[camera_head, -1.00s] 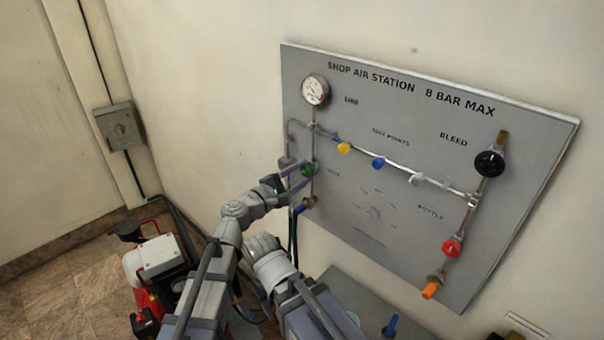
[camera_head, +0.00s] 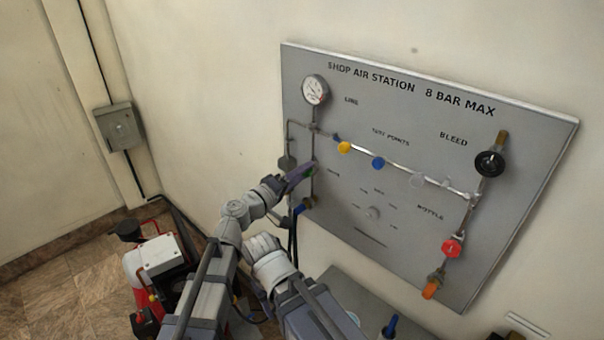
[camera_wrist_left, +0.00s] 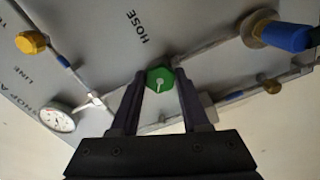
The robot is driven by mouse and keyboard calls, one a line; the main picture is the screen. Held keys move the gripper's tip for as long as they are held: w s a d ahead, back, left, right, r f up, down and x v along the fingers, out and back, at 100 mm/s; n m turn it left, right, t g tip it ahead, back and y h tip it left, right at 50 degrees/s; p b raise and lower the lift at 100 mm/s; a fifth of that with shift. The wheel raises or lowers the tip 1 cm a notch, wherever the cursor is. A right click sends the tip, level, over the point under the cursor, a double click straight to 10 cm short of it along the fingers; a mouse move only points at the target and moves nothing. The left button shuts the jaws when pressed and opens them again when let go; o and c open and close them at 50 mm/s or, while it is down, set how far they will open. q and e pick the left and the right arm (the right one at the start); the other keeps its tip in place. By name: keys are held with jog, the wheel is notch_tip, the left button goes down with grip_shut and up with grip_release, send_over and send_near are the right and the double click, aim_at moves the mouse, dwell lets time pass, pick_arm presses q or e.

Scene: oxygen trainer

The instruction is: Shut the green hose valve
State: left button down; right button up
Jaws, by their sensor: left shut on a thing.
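The green hose valve (camera_wrist_left: 160,79) is a green knob with a pale pointer mark, on the pipe at the left of the grey panel (camera_head: 400,262). In the left wrist view it sits between the two fingertips of my left gripper (camera_wrist_left: 158,84), which is shut on it. In the head view my left gripper (camera_head: 302,176) covers most of the green knob, and only a small green part shows. The HOSE label (camera_wrist_left: 138,26) is beside the knob in the wrist view. My right gripper cannot be made out in the head view.
A gauge (camera_head: 315,90) is above the valve. Yellow (camera_head: 344,147) and blue (camera_head: 378,163) knobs, a black knob (camera_head: 489,163) and a red knob (camera_head: 453,247) are further right. A red and white machine (camera_head: 152,262) stands on the floor at left. A wall box (camera_head: 119,127) is behind.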

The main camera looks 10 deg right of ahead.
pick_arm(q)
jog(key=m, duration=1)
jog(key=shift+f, duration=0.1)
jog(key=shift+s+m, duration=0.1)
jog(key=shift+m, duration=0.3)
jog(key=shift+c, duration=1.9)
grip_release()
jog(key=v, duration=0.7)
jog(key=shift+a, duration=0.35)
jog(key=shift+s, duration=0.15)
